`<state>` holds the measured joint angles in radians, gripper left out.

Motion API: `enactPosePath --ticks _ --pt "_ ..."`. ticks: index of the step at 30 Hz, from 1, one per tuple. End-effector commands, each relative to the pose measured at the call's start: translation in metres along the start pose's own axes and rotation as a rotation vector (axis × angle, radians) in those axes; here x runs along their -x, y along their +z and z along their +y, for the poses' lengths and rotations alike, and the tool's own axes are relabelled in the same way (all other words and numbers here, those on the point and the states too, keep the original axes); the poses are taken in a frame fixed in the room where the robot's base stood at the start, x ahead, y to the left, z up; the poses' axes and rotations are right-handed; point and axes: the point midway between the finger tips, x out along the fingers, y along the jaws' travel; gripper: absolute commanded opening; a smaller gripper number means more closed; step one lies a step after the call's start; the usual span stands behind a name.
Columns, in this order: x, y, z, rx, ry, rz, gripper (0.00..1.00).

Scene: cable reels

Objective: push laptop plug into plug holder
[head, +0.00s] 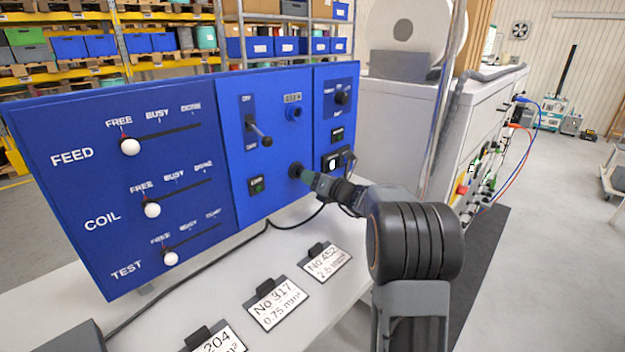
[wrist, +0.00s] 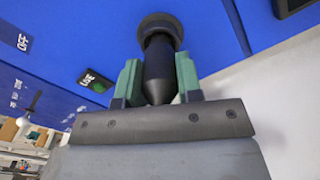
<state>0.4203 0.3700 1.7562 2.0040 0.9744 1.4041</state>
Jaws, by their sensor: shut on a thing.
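My gripper (wrist: 158,82) is shut on a black tapered piece (wrist: 158,65), with one green finger on each side of it. The piece widens into a dark round collar (wrist: 160,27) against the blue panel. In the head view my gripper (head: 306,177) is close to the panel's lower middle, at a dark round part (head: 295,170). No cable shows on the held piece, and I cannot tell whether it is the laptop plug. A black socket-like fitting (head: 332,162) with a light round face is just right of it, with a black cable (head: 322,208) nearby.
The blue panel (head: 75,200) carries white-knobbed sliders, a lever (head: 260,133) and a green-lit switch (head: 257,185). Label cards (head: 275,304) stand on the pale table (head: 210,290) below. The cable runs along the table. A grey cabinet (head: 400,135) is behind my arm.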

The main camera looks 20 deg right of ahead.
Motion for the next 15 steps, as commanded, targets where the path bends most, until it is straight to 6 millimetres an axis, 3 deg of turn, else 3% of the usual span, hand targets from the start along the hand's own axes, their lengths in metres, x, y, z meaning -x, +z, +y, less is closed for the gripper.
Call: enactPosePath --ticks 1,2,10,15 --pt "-0.0002 0.0004 0.0003 0.000 0.000 -0.001 0.00" --pt "-0.0002 0.0004 0.0003 0.000 0.000 -0.001 0.35" --pt "0.0001 0.0003 0.0001 0.000 0.000 -0.001 0.61" --pt "0.0003 0.0003 -0.0001 0.000 0.000 -0.001 0.63"
